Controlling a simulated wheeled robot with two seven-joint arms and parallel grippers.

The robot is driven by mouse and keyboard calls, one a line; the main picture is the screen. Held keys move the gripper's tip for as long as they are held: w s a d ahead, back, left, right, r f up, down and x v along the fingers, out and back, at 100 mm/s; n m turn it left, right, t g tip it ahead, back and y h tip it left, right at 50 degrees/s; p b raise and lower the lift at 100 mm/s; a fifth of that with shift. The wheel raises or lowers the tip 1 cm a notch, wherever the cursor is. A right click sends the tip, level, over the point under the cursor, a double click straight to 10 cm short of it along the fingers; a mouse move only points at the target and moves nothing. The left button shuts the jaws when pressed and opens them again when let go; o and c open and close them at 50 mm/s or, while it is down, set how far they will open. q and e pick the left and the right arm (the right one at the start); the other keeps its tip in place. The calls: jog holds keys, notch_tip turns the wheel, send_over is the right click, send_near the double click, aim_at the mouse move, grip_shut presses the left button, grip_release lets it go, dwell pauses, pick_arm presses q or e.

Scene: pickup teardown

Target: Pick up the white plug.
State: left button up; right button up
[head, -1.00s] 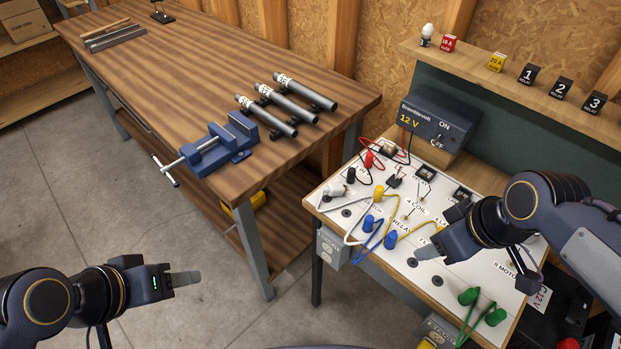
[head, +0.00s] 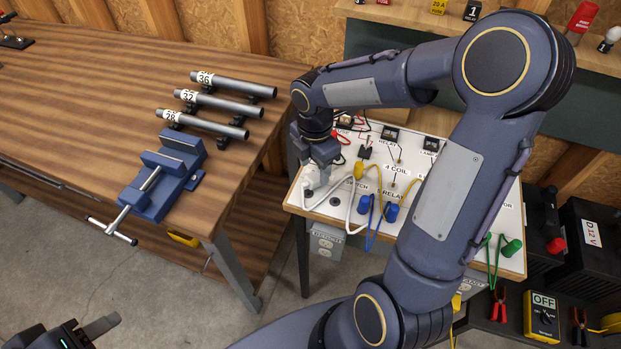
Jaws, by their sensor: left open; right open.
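The white plug (head: 309,181) stands at the left end of the white relay board (head: 335,215), with its white lead running to the right. My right gripper (head: 318,178) reaches down over that corner of the board, open, with its fingers at the white plug. The fingers and wrist partly hide the plug, and I cannot tell whether they touch it. My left gripper (head: 101,327) is open and empty over the floor at the bottom left.
A yellow plug (head: 358,170) and blue plugs (head: 392,212) stand close right of the white one. My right arm covers much of the board. The wooden bench with a blue vise (head: 160,180) and grey tubes (head: 225,103) is to the left.

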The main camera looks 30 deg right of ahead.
aim_at(314, 177)
notch_tip(314, 177, down, 4)
jog(key=shift+f, duration=0.1)
jog(key=c, duration=1.1)
